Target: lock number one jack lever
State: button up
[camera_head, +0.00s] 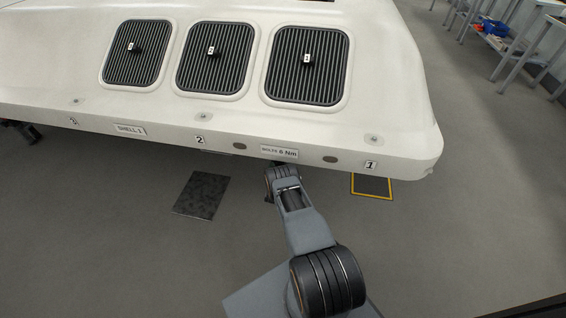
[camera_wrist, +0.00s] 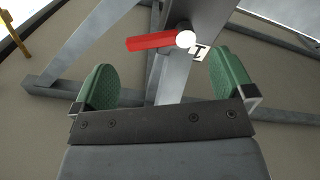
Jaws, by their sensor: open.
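The red jack lever (camera_wrist: 150,41) shows in the wrist view at the top middle, lying nearly level in the picture. A white round piece (camera_wrist: 186,39) is at its right end. Beside it is a white tag (camera_wrist: 199,52) with a dark mark that looks like a 1, on a grey metal post (camera_wrist: 201,15). My gripper (camera_wrist: 165,72) is open, with a green pad on each side and nothing between them. The lever is ahead of the pads and apart from them. In the head view my gripper and the lever are hidden under the white shell.
The white shell (camera_head: 230,105) spans the head view above my arm, with a tag 1 (camera_head: 370,165) on its front edge. Grey frame beams (camera_wrist: 90,45) cross behind the lever. A yellow-edged mat (camera_head: 372,186) and a dark mat (camera_head: 201,196) lie on the floor.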

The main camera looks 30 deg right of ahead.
jog(key=shift+b+x, duration=0.65)
jog(key=shift+x, duration=1.35)
jog(key=shift+c, duration=0.2)
jog(key=c, duration=0.7)
jog(key=shift+c, duration=0.4)
jog(key=shift+s+d+f+m+b, duration=0.1)
jog(key=shift+f+m+b, duration=0.3)
jog(key=shift+m+b, duration=1.1)
jog(key=shift+d+f+m+b, duration=0.1)
jog(key=shift+f+m+b, duration=0.3)
jog(key=shift+m+b, duration=1.05)
jog(key=shift+s+d+f+m+b, duration=0.1)
jog(key=shift+f+m+b, duration=0.3)
jog(key=shift+m+b, duration=1.05)
jog(key=shift+m+p, duration=0.4)
jog(key=shift+m, duration=0.3)
